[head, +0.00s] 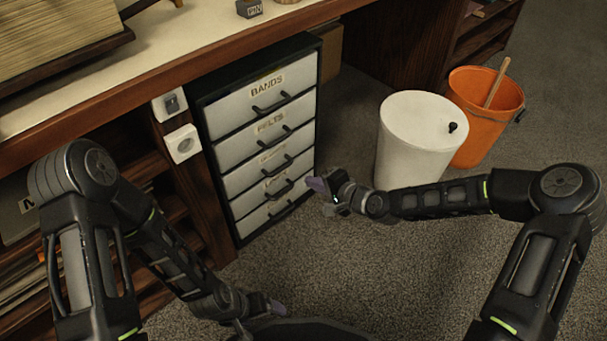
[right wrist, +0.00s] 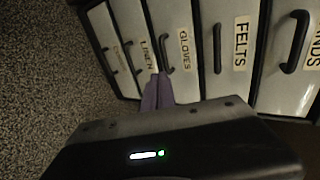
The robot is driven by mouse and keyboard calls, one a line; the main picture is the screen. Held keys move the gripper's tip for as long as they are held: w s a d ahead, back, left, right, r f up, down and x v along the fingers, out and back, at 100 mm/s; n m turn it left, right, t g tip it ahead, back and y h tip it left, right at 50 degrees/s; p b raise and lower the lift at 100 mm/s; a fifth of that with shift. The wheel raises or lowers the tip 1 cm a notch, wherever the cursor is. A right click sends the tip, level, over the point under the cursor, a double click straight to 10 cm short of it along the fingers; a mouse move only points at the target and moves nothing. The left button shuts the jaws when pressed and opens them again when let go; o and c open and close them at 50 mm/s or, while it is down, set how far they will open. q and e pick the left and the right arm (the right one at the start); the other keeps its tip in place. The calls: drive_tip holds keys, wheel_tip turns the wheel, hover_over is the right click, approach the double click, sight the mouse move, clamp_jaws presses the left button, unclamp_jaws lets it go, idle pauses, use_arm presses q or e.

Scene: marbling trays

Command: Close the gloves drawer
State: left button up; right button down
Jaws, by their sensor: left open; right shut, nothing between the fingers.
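The gloves drawer (head: 243,178) is the third from the top in the dark drawer cabinet under the bench. In the right wrist view its white front (right wrist: 171,18) carries a GLOVES label and a black handle. It looks about level with its neighbours; I cannot tell whether a small gap is left. My right gripper (head: 316,184) is shut and empty, its purple fingertips close to the lower drawer fronts. In its wrist view the fingertips (right wrist: 158,92) overlap the gloves and linen fronts; contact is unclear. My left gripper (head: 260,316) is open and empty, low over the floor.
The bands drawer (head: 238,106) and felts drawer (head: 232,150) are above, the linen drawer (right wrist: 145,22) below. A white bin (head: 405,150) and an orange bucket (head: 478,152) with a stick stand to the right. Carpet is clear before the cabinet. The bench edge (head: 180,80) overhangs.

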use_arm(q)
drive_tip(key=shift+s+r, duration=0.1)
drive_tip(key=shift+r, duration=0.4)
use_arm(e)
drive_tip(key=shift+v, duration=1.15)
